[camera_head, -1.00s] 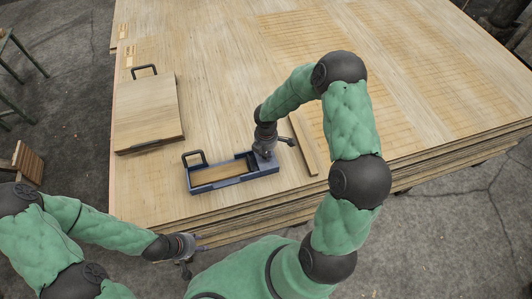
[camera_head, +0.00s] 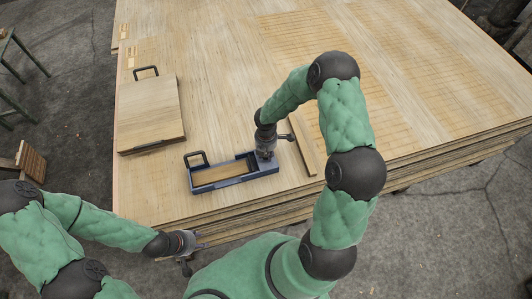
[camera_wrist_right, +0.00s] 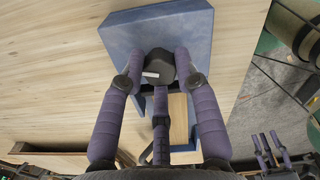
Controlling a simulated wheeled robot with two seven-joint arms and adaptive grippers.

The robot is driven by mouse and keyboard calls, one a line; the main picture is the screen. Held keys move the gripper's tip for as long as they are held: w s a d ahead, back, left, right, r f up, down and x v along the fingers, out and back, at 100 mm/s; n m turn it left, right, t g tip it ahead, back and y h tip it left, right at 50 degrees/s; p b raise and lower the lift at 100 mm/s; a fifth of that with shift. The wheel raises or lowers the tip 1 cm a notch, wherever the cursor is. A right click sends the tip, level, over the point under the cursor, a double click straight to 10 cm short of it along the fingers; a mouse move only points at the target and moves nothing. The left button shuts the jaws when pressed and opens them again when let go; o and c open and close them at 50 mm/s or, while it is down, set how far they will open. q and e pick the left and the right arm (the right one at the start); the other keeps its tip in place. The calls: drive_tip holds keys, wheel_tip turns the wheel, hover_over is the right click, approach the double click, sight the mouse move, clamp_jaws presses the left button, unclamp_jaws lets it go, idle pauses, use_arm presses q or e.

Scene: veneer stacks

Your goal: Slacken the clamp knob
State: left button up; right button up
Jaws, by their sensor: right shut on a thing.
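The dark clamp knob (camera_wrist_right: 158,68) sits on the blue block end of the clamp fixture (camera_wrist_right: 118,38) in the right wrist view. My right gripper (camera_wrist_right: 160,75) is shut on the knob, with its purple fingers around it from both sides and from below. In the head view, my right gripper (camera_head: 266,152) is over the right end of the blue fixture (camera_head: 214,183) and hides the knob. A wooden piece lies inside the fixture, which has a black handle at its left end. My left gripper (camera_head: 188,246) is empty near the table's front edge, its fingers apart.
A wooden board with black handles (camera_head: 150,115) lies to the left on the veneer stack (camera_head: 225,70). A narrow wooden strip (camera_head: 303,145) lies just right of my right gripper. The stack's far surface is clear.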

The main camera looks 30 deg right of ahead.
idle(0.4)
drive_tip(key=shift+n+p, duration=1.4)
drive_tip(key=shift+n, duration=0.3)
drive_tip(key=shift+n+p, duration=1.2)
drive_tip(key=shift+n, duration=0.6)
drive_tip(key=shift+p, duration=0.35)
drive_tip(key=shift+n+p, duration=1.2)
drive_tip(key=shift+n, duration=0.4)
